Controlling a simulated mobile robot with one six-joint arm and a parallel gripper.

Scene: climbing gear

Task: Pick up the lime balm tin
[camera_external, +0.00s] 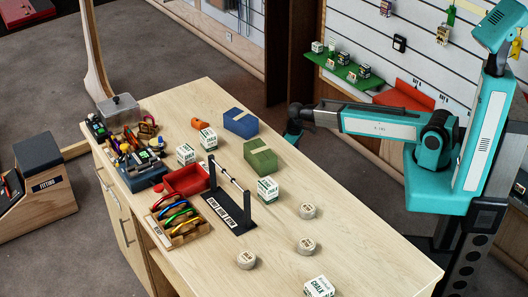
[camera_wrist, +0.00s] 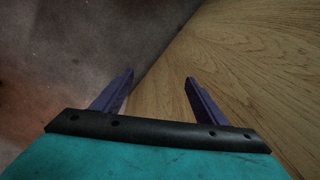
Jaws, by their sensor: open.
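Three small round pale tins stand on the counter's near right part: one tin (camera_external: 307,211) farther back, one (camera_external: 305,247) in the middle and one (camera_external: 245,260) to the left. Their lid print is too small to read, and I cannot tell which is the lime balm tin. My gripper (camera_wrist: 156,88) is open and empty in the wrist view, its two dark purple fingers apart over the counter edge and floor. In the external view my arm's end is at the counter's far edge, well behind the tins; its fingers are not clear there. No tin shows in the wrist view.
White chalk boxes (camera_external: 268,189) stand among a green block (camera_external: 260,157) and a blue block (camera_external: 240,123). Bare wood surrounds the tins.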

